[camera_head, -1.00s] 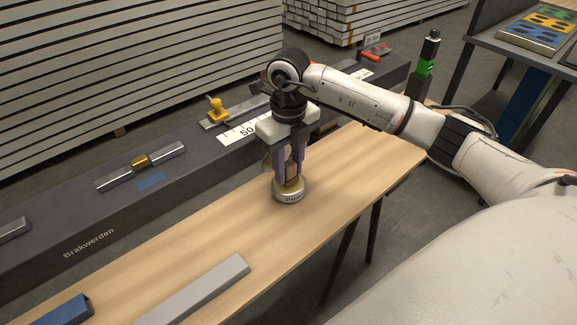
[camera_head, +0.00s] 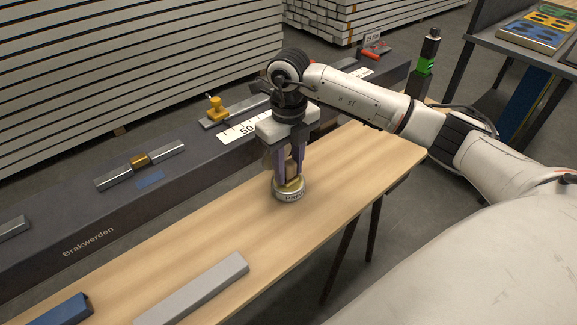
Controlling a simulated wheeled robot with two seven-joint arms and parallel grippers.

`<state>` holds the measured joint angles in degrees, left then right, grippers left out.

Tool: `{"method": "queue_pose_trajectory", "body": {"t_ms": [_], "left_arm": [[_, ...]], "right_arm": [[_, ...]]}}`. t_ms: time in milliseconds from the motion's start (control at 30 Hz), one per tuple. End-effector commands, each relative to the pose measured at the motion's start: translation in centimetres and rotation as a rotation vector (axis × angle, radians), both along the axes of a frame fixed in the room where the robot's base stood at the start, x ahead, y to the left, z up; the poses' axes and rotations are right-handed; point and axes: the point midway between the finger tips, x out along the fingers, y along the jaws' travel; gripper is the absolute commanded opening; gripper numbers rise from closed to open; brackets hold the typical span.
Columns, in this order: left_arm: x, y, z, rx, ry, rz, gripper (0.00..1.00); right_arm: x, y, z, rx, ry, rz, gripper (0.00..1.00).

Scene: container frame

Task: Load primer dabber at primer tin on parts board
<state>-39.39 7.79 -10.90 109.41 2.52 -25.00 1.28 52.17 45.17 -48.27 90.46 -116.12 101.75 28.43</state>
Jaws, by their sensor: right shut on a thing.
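The primer tin (camera_head: 290,195) is a short round tin with a pale label band, standing on the wooden parts board (camera_head: 235,225). My right gripper (camera_head: 289,176) points straight down over the tin. It is shut on the primer dabber (camera_head: 291,172), a light brown piece mostly hidden between the purple fingers. The dabber's lower end is at the tin's open top; how deep it sits inside cannot be told. My left gripper is not in view.
A grey bar (camera_head: 195,290) and a blue block (camera_head: 63,310) lie at the board's near end. The board between bar and tin is clear.

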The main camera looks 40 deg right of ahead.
Motion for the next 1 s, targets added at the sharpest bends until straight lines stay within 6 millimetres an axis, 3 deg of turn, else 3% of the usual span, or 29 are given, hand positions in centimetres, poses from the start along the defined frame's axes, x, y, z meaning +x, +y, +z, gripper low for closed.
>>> {"method": "queue_pose_trajectory", "body": {"t_ms": [433,1000], "left_arm": [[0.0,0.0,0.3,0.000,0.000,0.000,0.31],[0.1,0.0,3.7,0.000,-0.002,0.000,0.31]], "right_arm": [[-0.1,0.0,0.2,0.000,0.003,0.000,0.13],[0.0,0.0,4.9,0.000,0.000,0.000,0.13]]}}
